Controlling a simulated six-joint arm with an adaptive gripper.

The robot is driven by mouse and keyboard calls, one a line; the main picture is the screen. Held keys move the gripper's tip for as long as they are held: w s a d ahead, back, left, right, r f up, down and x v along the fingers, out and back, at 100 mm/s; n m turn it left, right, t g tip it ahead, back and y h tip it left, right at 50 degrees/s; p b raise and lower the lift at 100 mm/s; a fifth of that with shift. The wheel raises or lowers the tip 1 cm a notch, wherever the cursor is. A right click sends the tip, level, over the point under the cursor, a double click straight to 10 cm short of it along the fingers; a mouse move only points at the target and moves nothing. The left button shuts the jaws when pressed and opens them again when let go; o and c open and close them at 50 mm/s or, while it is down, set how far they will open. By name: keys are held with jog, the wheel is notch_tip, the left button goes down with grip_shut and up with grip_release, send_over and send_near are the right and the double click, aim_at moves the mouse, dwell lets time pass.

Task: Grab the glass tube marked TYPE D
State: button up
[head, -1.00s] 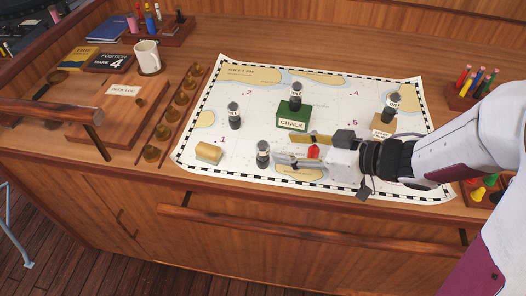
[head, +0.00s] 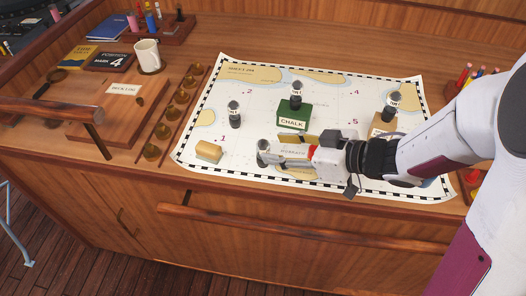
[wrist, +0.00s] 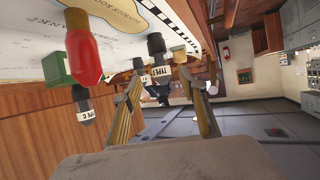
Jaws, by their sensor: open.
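Several glass tubes with dark caps and white labels stand on the chart: one at the front (head: 263,153), one at the left (head: 234,114), one on the green CHALK box (head: 292,115) and one on a tan block at the right (head: 389,106). Their letters are too small in the head view. My gripper (head: 277,149) is open, low over the chart, its fingers pointing left at the front tube. In the wrist view a TYPE-labelled tube (wrist: 156,45) shows beyond and between the open fingertips; its last letter is unclear. Another labelled tube (wrist: 83,104) is left of the fingers.
A red object (wrist: 83,52) stands close to the gripper in the wrist view. A wooden slat with brass weights (head: 167,131) and a mug (head: 147,55) are farther left.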

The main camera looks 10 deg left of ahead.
aim_at(263, 147)
jog(key=shift+a, duration=0.1)
dwell(0.3)
jog(key=shift+x, duration=2.55)
jog(key=shift+a+r, duration=0.1)
jog(key=c, duration=1.2)
